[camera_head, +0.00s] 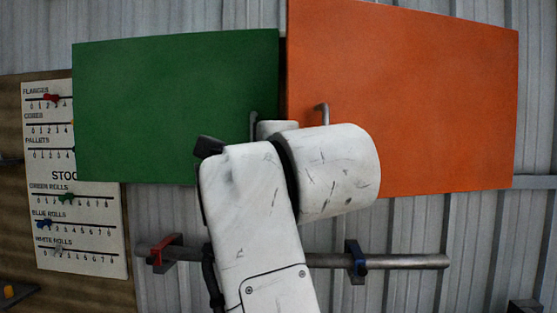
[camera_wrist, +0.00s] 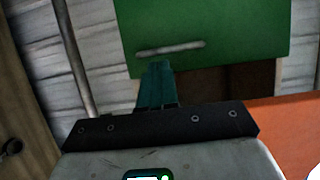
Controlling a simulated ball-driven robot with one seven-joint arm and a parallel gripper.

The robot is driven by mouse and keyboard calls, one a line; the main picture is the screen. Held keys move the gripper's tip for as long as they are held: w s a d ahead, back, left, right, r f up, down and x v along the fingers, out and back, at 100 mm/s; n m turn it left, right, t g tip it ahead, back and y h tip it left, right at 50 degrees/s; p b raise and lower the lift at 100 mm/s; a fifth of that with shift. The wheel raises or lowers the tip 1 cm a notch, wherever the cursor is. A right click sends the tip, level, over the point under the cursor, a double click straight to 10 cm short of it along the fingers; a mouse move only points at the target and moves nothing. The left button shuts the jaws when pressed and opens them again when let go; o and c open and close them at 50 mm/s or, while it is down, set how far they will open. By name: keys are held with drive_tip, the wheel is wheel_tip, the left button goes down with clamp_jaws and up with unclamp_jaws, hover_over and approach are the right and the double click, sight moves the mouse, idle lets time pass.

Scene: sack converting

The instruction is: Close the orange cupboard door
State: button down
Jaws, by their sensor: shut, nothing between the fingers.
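The orange cupboard door (camera_head: 430,90) fills the upper right of the head view, with a grey bar handle (camera_head: 322,113) near its lower left. Its edge stands out from the green door, with a dark gap between them at the top. In the wrist view, part of the orange door (camera_wrist: 295,130) shows at the lower right, beside a dark brown opening (camera_wrist: 230,90). My gripper (camera_wrist: 157,68) is shut and empty, its teal fingers pointing at the green door just below that door's handle. I cannot tell whether they touch it. My arm hides the gripper in the head view.
The green cupboard door (camera_head: 170,105) is left of the orange one; its handle (camera_wrist: 170,48) shows in the wrist view. Below, a horizontal rail (camera_head: 410,261) with red and blue clamps crosses the corrugated wall. A stock board (camera_head: 100,220) hangs at the left.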

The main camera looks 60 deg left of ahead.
drive_tip(key=s+d+b, duration=0.2)
drive_tip(key=s, duration=0.4)
drive_tip(key=shift+d, duration=0.2)
